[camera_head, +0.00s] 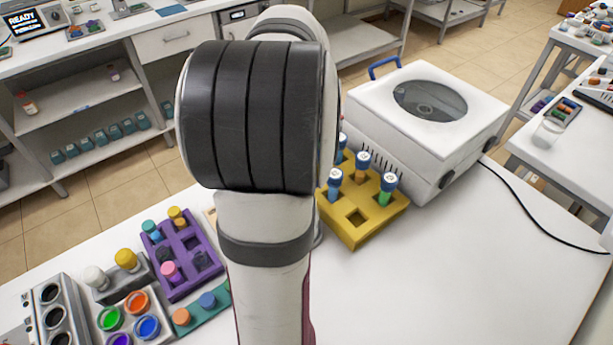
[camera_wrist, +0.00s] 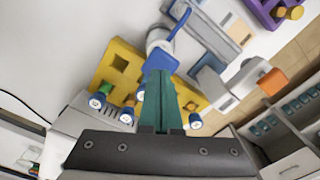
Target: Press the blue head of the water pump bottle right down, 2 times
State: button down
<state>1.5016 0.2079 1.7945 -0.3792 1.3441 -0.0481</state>
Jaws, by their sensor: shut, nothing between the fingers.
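The water pump bottle shows in the wrist view, seen from above, with a blue head (camera_wrist: 161,57) and a blue spout reaching up and right. My gripper (camera_wrist: 158,74) is shut and empty; its teal fingertips overlap the near edge of the blue head. I cannot tell whether they touch it or how far down the head is. In the head view my arm hides the bottle and my gripper.
A yellow rack (camera_head: 347,229) with several blue-capped tubes stands close by; it also shows in the wrist view (camera_wrist: 107,76). A white centrifuge (camera_head: 402,153) stands behind it. A purple rack (camera_head: 184,290) is at left. The right front tabletop is clear.

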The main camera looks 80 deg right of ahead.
jog(key=shift+f, duration=0.1)
jog(key=shift+f, duration=1.95)
jog(key=shift+r, duration=2.05)
jog(key=shift+r, duration=1.3)
